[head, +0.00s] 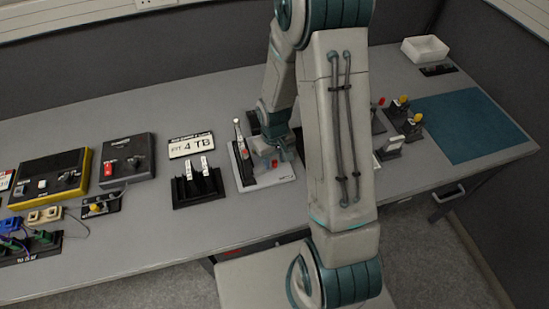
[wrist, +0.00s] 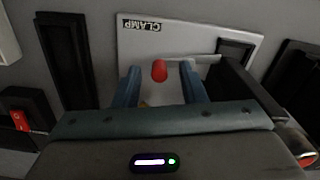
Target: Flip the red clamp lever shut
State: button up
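The clamp's light grey base plate (head: 283,176) lies on the bench below my gripper. In the wrist view its "CLAMP" label (wrist: 141,25) appears upside down. A red tip (wrist: 159,70) shows between the two blue fingers of my gripper (wrist: 162,80), with a visible gap on each side. The head view shows a red spot (head: 274,163) beside my gripper (head: 277,157). My gripper is open. My gripper and arm hide part of the clamp, so the lever's full angle is unclear.
Control boxes (head: 126,160) stand farther left. Right of my arm are several small fixtures (head: 390,147) and a teal mat (head: 468,127).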

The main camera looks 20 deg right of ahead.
jog(key=shift+f, duration=0.15)
jog(key=shift+c, duration=0.4)
grip_shut()
jog(key=shift+s+f+m+b, duration=0.15)
jog(key=shift+m+b, duration=0.25)
jog(key=shift+b, duration=0.2)
jog(key=shift+s+r+m+b, duration=0.2)
jog(key=shift+m+b, duration=0.3)
jog(key=shift+m, duration=0.3)
jog(key=shift+o, duration=0.4)
grip_release()
